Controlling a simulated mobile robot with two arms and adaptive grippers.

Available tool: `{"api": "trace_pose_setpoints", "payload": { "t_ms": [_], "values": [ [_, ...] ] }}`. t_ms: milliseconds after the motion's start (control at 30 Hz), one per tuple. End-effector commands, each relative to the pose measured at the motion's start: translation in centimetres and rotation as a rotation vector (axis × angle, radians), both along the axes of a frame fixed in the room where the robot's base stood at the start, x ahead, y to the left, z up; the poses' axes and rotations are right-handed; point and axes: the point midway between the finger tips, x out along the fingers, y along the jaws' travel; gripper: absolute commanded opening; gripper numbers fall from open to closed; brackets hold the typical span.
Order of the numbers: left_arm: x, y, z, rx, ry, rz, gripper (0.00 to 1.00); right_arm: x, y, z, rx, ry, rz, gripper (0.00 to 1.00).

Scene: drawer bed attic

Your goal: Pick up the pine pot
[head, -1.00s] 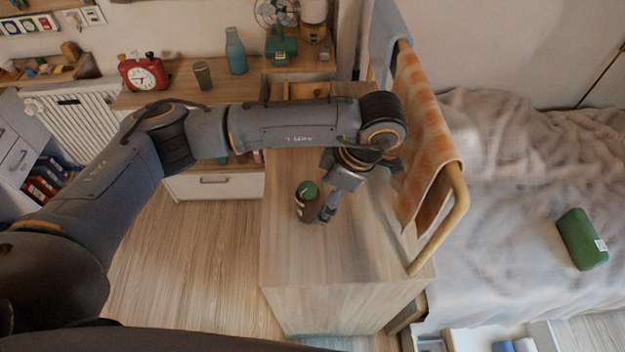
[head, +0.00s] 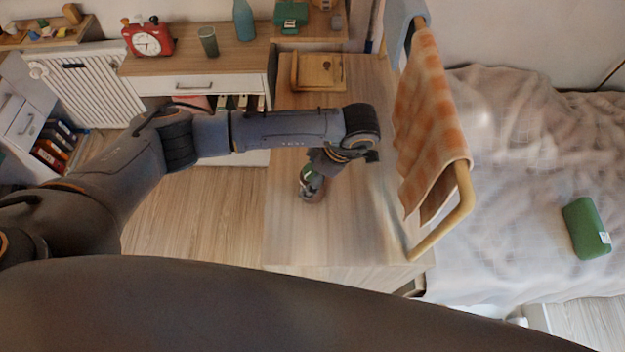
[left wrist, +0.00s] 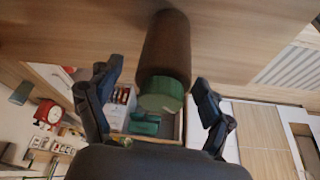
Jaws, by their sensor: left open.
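The pine pot (head: 312,195) is a dark brown jar with a green lid, standing on the wooden top. In the head view my left gripper (head: 314,178) is over it and hides part of it. In the left wrist view the pot (left wrist: 166,50) appears with its green lid (left wrist: 161,97) towards me, between the two spread fingers of my left gripper (left wrist: 158,76). The gripper is open, with a gap visible on both sides of the lid. My right gripper is not in view.
A rail with an orange checked towel (head: 428,125) stands along the right of the wooden top (head: 350,235). A wooden tray (head: 318,72) lies at the back. A red clock (head: 148,40) and a green cup (head: 208,42) stand further left. The near part of the top is clear.

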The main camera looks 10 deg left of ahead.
Motion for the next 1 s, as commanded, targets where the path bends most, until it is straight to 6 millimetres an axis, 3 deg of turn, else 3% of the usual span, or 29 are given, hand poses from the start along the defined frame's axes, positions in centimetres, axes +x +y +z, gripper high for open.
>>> {"api": "trace_pose_setpoints", "payload": {
  "t_ms": [33,100,300,500,833,1000],
  "values": [
    [-0.3,0.2,-0.3,0.001,0.007,0.002,0.8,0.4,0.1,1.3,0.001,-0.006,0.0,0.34],
    [-0.3,0.5,-1.5,0.002,0.005,0.002,0.8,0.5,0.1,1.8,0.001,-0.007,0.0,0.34],
    [-0.2,1.1,-3.4,0.0,0.002,0.0,0.8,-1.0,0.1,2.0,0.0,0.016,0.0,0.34],
    [-0.1,1.1,-3.5,0.0,0.001,-0.001,0.8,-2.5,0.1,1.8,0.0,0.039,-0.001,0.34],
    [-0.1,1.1,-3.4,-0.001,0.001,-0.001,0.16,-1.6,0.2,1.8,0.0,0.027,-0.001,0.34],
    [-0.1,1.1,-3.4,0.0,0.001,-0.001,0.16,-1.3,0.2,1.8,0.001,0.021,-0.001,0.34]
  ]
}}
